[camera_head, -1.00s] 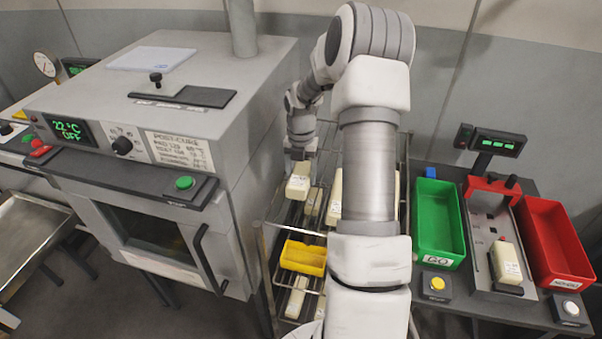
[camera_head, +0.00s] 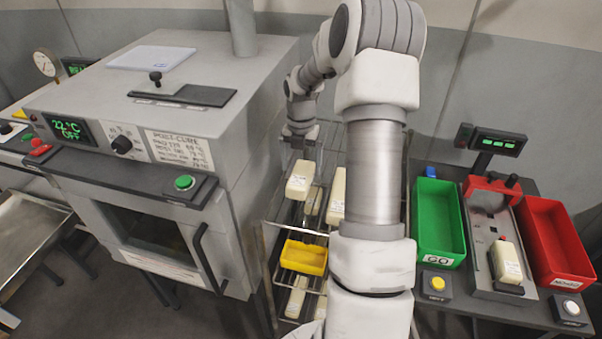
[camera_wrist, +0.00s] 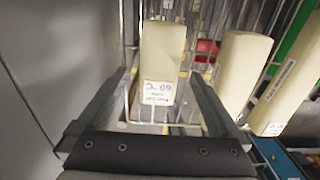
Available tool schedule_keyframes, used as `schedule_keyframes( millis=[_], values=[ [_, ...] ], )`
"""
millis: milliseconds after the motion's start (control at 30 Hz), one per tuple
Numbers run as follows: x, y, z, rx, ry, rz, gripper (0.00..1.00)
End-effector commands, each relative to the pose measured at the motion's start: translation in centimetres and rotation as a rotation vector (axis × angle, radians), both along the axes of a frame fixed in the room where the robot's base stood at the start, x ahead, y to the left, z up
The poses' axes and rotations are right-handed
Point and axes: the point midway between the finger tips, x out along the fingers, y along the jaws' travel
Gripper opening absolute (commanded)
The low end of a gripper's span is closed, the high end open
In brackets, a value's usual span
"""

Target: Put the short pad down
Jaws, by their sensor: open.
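A cream block-shaped pad (camera_head: 299,181) with a white label sits at the upper left of the wire rack (camera_head: 277,212). In the wrist view this pad (camera_wrist: 163,52) stands between my two fingers, its label facing the camera. My gripper (camera_wrist: 163,78) is open, with a gap visible on both sides of the pad. In the head view my gripper (camera_head: 303,148) is just above and behind the pad, and its fingertips are hard to make out. I cannot tell from these frames how the pad's length compares with the others.
Another cream pad (camera_wrist: 243,66) stands close on the right in the wrist view. A yellow tray (camera_head: 303,257) and more pads are lower on the rack. The grey oven (camera_head: 160,150) borders the rack on the left. A green bin (camera_head: 439,222) and red bin (camera_head: 553,240) are at right.

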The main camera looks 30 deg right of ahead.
Motion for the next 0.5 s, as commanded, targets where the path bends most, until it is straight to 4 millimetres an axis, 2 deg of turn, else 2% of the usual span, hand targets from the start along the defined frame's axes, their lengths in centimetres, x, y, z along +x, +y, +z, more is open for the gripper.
schedule_keyframes(
  millis=[33, 200, 333, 500],
  values=[
    [0.2, -0.1, 1.2, -0.002, -0.006, -0.001, 0.99],
    [0.1, -0.1, 4.9, -0.003, -0.005, -0.001, 0.99],
    [0.1, 0.0, 7.0, -0.001, -0.003, 0.0, 0.99],
    [0.1, 0.0, 8.4, -0.001, -0.002, 0.001, 0.99]
  ],
)
